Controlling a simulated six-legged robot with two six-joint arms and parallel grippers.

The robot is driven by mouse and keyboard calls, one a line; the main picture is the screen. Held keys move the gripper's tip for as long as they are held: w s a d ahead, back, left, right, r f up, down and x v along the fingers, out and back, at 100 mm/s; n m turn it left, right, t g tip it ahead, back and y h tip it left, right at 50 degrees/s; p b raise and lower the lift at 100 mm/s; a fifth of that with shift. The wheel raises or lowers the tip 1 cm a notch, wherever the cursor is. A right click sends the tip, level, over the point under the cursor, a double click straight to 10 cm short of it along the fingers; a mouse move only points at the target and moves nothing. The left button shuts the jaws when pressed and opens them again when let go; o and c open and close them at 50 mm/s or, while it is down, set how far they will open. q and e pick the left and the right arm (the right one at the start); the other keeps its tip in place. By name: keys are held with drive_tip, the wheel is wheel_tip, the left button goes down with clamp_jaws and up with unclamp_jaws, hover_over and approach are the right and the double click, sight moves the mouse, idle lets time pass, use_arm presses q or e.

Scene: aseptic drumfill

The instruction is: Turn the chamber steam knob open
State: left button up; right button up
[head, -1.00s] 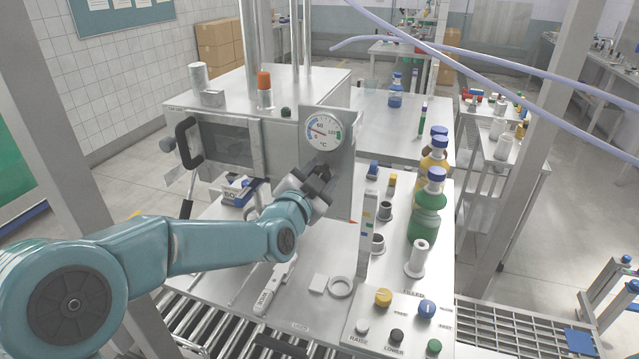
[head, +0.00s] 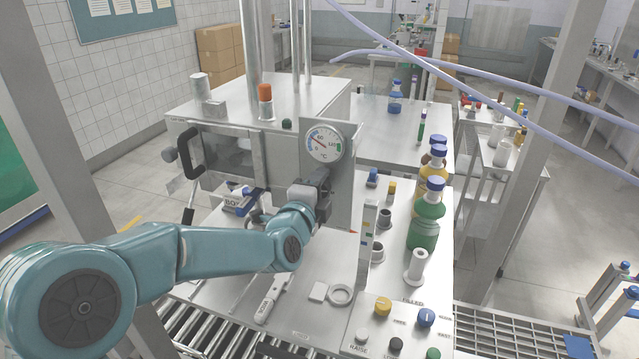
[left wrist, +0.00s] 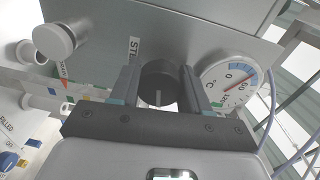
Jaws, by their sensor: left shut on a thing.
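The chamber steam knob (left wrist: 160,85) is a dark round knob with a pale line on its face, beside a partly hidden label starting "ST". It sits on the grey upright panel (head: 344,190) below the round temperature gauge (head: 326,143). My left gripper (left wrist: 161,88) is shut on the knob, one finger on each side. In the head view my left gripper (head: 322,190) is at the panel and hides the knob. The gauge also shows in the left wrist view (left wrist: 229,84). My right gripper is not in view.
The steel chamber with a black door handle (head: 189,153) stands left of the panel. Green (head: 426,222) and yellow bottles stand at the right of the bench. A control panel with a yellow knob (head: 382,306) and a blue knob (head: 426,317) lies in front.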

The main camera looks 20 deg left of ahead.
use_arm(q)
drive_tip(key=shift+d+f+m+p, duration=0.2)
drive_tip(key=shift+m+p, duration=0.1)
drive_tip(key=shift+m, duration=0.8)
drive_tip(key=shift+s, duration=0.1)
drive_tip(key=o, duration=1)
drive_tip(key=shift+o, duration=0.2)
drive_tip(key=shift+s+r, duration=0.15)
drive_tip(key=shift+r, duration=0.05)
drive_tip(key=shift+a+f, duration=0.1)
drive_tip(key=s+r+b, duration=0.1)
drive_tip(key=s+b, duration=0.1)
drive_tip(key=s, duration=1.4)
drive_tip(key=shift+a+b, duration=0.15)
drive_tip(key=shift+b, duration=0.15)
drive_tip(key=shift+s, duration=0.15)
